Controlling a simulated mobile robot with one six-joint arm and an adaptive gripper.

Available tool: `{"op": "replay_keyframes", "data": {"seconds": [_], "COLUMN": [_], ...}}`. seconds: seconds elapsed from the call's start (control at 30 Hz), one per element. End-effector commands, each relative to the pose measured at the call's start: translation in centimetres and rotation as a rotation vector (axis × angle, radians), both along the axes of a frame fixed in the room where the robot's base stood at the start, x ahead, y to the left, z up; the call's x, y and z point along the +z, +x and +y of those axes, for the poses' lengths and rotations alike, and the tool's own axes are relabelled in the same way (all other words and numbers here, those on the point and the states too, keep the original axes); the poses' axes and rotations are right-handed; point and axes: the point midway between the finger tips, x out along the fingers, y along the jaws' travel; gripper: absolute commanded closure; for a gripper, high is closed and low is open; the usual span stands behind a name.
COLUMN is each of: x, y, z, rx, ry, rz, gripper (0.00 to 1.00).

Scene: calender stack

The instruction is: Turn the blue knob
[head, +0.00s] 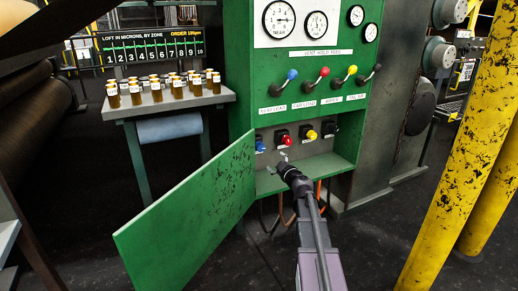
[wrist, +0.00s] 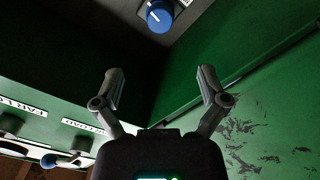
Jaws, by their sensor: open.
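The blue knob (head: 260,147) is at the left end of a row of knobs inside the low open compartment of the green cabinet. In the wrist view the blue knob (wrist: 159,16) shows at the top, with a white pointer line on its face. My gripper (head: 283,157) reaches into the compartment, to the right of the blue knob and near the red knob (head: 286,141). In the wrist view my gripper (wrist: 160,82) is open, its two fingers spread with nothing between them. The blue knob lies beyond the fingertips, apart from them.
The yellow knob (head: 312,134) and a black knob (head: 329,128) sit farther right. The open green door (head: 190,210) stands left of my arm. Levers with coloured balls are above, including a blue one (head: 292,74). A side shelf (head: 180,103) holds several jars. Yellow posts (head: 460,150) stand at right.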

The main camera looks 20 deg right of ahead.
Motion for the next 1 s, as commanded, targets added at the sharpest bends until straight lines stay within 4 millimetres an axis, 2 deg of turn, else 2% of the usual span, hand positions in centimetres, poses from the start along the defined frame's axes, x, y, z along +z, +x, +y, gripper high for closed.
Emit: {"op": "replay_keyframes", "data": {"seconds": [0.27,0.47,0.67,1.0], "x": [0.0,0.0,0.0,0.0], "y": [0.1,1.1,3.3,8.4], "z": [0.0,-0.2,-0.2,-0.1], "rx": [-0.001,-0.003,-0.003,-0.004], "ry": [0.000,0.000,0.001,0.001], "rz": [-0.001,-0.001,-0.001,-0.001], "gripper": [0.07,0.07,0.07,0.07]}}
